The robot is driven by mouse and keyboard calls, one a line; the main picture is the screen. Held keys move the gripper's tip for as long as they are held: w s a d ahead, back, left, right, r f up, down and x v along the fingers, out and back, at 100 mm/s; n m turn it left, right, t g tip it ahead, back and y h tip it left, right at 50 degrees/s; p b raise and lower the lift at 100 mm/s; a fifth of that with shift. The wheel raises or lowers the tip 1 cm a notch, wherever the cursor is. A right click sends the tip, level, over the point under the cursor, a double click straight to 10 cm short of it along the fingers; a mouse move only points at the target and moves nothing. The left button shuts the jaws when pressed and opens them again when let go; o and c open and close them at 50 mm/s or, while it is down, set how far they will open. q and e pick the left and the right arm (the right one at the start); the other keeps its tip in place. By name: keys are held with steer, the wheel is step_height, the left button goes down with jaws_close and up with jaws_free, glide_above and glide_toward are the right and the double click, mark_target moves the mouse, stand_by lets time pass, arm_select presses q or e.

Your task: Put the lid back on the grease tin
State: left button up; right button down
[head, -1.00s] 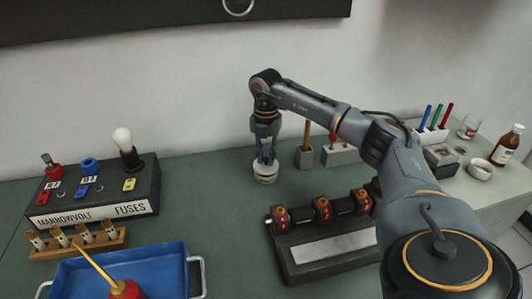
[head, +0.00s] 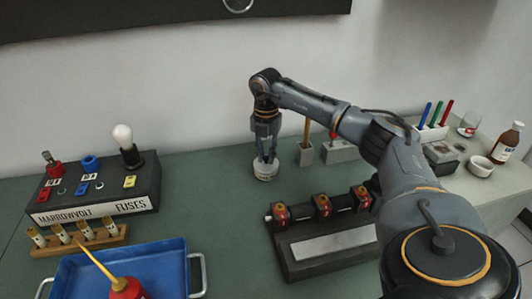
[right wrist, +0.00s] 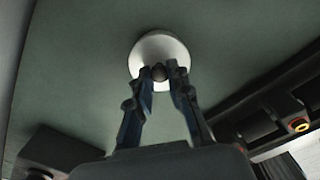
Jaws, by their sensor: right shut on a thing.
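The grease tin (head: 265,173) is a small, pale round tin standing on the green bench near the wall. My right gripper (head: 265,159) points down right over it. In the right wrist view, the fingers of my right gripper (right wrist: 159,73) are shut on the dark knob of the white round lid (right wrist: 147,50). The lid is over the tin and hides its opening. I cannot tell whether it is fully seated or slightly above the rim. My left gripper is not in view.
A fuse box (head: 100,190) with a bulb stands at left. A blue tray (head: 168,258) with a red oil can (head: 128,289) lies in front. A dark rack (head: 320,250) is right of the tin. Small holders (head: 340,151) stand behind it. The bench left of the tin is clear.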

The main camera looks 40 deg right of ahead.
steer(key=shift+f+p, duration=0.1)
steer(key=shift+p, duration=0.5)
stand_by(1.7)
stand_by(0.4)
steer(key=c, duration=1.2)
jaws_free()
steer(key=shift+o, duration=0.6)
steer(key=o, duration=0.4)
steer(key=shift+r+p, duration=3)
steer(key=shift+r, duration=0.5)
